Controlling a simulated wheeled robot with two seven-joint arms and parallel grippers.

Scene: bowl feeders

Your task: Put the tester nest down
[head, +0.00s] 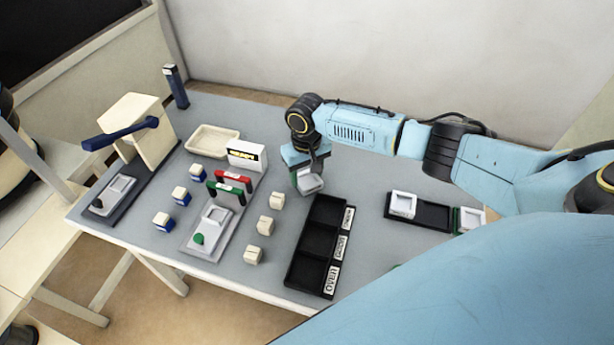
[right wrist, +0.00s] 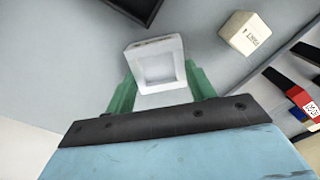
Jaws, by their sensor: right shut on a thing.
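My right gripper (head: 309,176) is shut on a small pale square nest (head: 311,183) with a raised rim and a recess. In the right wrist view the nest (right wrist: 157,65) sits between the green fingers of the gripper (right wrist: 160,88), its recess facing the camera and empty. It is over the back middle of the grey table; I cannot tell whether it touches the tabletop. A tester base (head: 192,240) with a pale square seat, a green knob and red and green handles stands left of it. My left gripper is not in view.
A black three-compartment tray (head: 293,262) with labels lies in front of the gripper. Another black tray (head: 432,215) with white nests lies right. Several small blocks (head: 265,225) flank the tester. A lever press (head: 135,130), cream bin (head: 213,140) and labelled white box (head: 246,155) stand left.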

